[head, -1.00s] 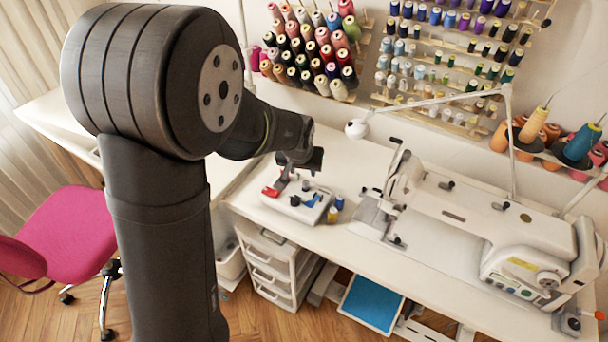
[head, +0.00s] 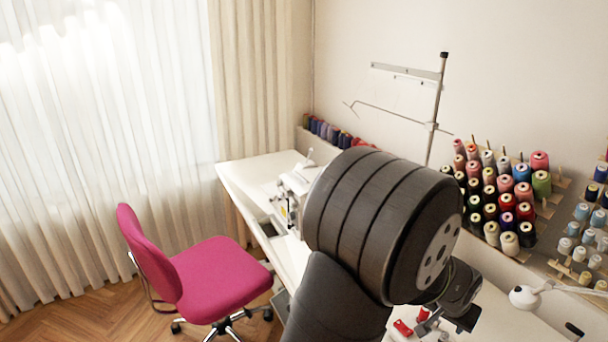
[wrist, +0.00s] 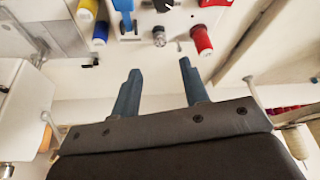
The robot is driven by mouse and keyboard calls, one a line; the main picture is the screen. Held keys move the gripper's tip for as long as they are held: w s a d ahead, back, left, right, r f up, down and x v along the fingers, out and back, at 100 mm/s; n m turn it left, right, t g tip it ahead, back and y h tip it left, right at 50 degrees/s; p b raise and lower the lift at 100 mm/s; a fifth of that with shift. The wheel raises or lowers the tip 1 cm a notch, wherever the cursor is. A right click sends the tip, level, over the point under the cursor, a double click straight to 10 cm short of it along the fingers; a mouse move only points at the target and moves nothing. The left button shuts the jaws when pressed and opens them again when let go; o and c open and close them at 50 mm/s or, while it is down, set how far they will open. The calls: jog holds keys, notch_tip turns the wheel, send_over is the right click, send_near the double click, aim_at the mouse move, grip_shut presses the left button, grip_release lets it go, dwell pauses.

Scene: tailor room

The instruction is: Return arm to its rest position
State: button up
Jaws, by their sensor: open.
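My arm shows large and dark in the head view, its big joint (head: 385,220) above the table. My gripper (wrist: 159,70) is open in the wrist view, its two blue-grey fingers apart with nothing between them. In the head view my gripper is small and partly hidden at the lower right, near a red item on the white table. Beyond the fingers the wrist view shows a red spool (wrist: 202,40), a yellow spool (wrist: 86,10), a blue spool (wrist: 100,34) and a small metallic piece (wrist: 159,36), apart from the fingers.
A pink chair (head: 215,275) stands on the wooden floor at left. Thread racks (head: 505,205) line the wall at right. A white machine (head: 293,190) sits on the far table, partly behind my arm. A thin thread stand (head: 436,110) rises behind. Curtains hang at left.

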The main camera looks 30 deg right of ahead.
aim_at(445, 336)
jog(key=x, duration=0.9)
jog(key=shift+a, duration=0.1)
jog(key=shift+r, duration=1.45)
jog(key=shift+f, duration=0.1)
